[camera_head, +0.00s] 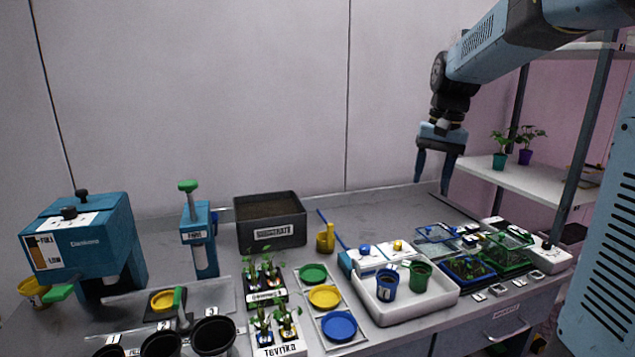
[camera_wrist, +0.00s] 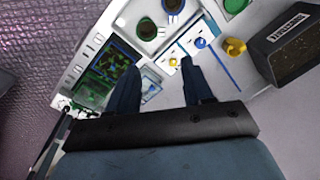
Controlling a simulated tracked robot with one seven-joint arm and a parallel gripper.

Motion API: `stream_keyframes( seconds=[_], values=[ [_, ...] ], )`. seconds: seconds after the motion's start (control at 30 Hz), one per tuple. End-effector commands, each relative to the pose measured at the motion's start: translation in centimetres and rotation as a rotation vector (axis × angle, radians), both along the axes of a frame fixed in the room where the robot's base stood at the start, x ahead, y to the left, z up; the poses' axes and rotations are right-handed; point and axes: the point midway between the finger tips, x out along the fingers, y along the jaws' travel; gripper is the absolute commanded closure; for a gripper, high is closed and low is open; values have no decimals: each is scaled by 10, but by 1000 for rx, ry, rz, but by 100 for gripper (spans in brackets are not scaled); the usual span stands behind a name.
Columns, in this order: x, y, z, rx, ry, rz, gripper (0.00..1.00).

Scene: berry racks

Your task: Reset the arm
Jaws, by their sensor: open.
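My gripper (camera_head: 434,172) hangs from the blue arm (camera_head: 500,45) at the upper right in the head view, fingers pointing down. Its two fingers are apart with nothing between them. It is in the air above the back right of the bench, clear of the objects. In the wrist view, the open gripper (camera_wrist: 160,85) shows with both dark blue fingers spread and the bench below and beyond them.
The grey bench (camera_head: 400,215) holds a substrate box (camera_head: 270,220), a white tray (camera_head: 437,303) with cups, a blue machine (camera_head: 85,245) and several seedling pots. A rack shelf (camera_head: 535,184) with two potted plants stands right of my gripper. Free air lies along the back wall.

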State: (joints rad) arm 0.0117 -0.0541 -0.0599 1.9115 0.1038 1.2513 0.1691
Motion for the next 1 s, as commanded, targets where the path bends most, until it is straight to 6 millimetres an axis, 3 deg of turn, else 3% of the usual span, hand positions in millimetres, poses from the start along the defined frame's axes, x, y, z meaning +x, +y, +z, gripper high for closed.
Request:
stream_keyframes(
  seconds=[0.43,0.8,1.0],
  values=[
    [-112,8,8,-62,-212,108,49],
    [-194,12,-16,-129,-381,196,49],
    [-221,13,-30,-158,-441,229,49]
  ],
)
